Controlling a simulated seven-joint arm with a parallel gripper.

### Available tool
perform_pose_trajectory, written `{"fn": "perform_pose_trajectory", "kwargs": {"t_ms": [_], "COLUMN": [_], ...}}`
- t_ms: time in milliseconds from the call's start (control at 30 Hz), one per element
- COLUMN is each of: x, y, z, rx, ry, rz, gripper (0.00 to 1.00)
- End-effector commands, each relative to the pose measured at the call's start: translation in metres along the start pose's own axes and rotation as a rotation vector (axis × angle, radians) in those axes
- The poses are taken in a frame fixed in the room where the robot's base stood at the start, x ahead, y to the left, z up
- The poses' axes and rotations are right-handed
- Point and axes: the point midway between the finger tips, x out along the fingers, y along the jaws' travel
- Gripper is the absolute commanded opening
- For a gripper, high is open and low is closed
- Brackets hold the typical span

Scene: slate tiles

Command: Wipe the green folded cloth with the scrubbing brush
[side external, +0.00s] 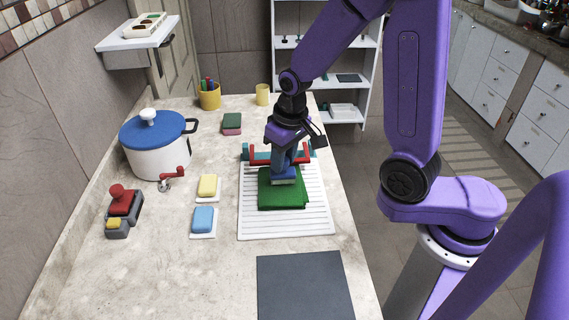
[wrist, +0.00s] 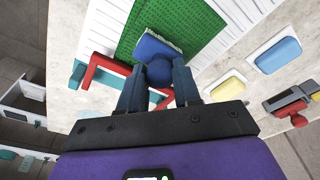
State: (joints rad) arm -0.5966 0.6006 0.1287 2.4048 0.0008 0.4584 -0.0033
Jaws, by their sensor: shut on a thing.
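The green folded cloth (side external: 283,195) lies on a white ribbed mat (side external: 255,215) on the counter, and it also shows in the wrist view (wrist: 195,25). The scrubbing brush (side external: 285,174) has a blue body and a paler layer below; in the wrist view its blue head and round knob (wrist: 158,52) are seen from above. My gripper (side external: 284,160) is shut on the brush's knob, with a finger on either side in the wrist view (wrist: 160,80). The brush sits at the cloth's far part. Whether its underside presses on the cloth is hard to tell.
A red-handled item (side external: 262,158) stands right behind the cloth, close to my gripper. Left are a yellow sponge (side external: 208,185), a blue sponge (side external: 203,219), a white pot (side external: 158,158) with blue lid and a red-knobbed grey tool (side external: 122,208). A dark slab (side external: 303,287) lies in front.

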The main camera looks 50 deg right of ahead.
Motion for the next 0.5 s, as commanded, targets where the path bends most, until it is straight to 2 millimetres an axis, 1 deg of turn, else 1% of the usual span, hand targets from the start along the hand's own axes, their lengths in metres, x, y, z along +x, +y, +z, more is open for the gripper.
{"fn": "perform_pose_trajectory", "kwargs": {"t_ms": [167,233,300,367,500], "x": [0.002,-0.002,-0.023,-0.026,-0.038], "y": [0.013,0.011,0.011,0.011,0.011], "z": [-0.012,-0.013,-0.016,-0.015,-0.017], "rx": [0.003,-0.001,-0.001,0.000,0.001], "ry": [0.000,0.002,0.011,0.005,0.005], "rz": [0.000,-0.001,0.000,0.000,0.000], "gripper": [0.00,0.00,0.00,0.00,0.00]}}
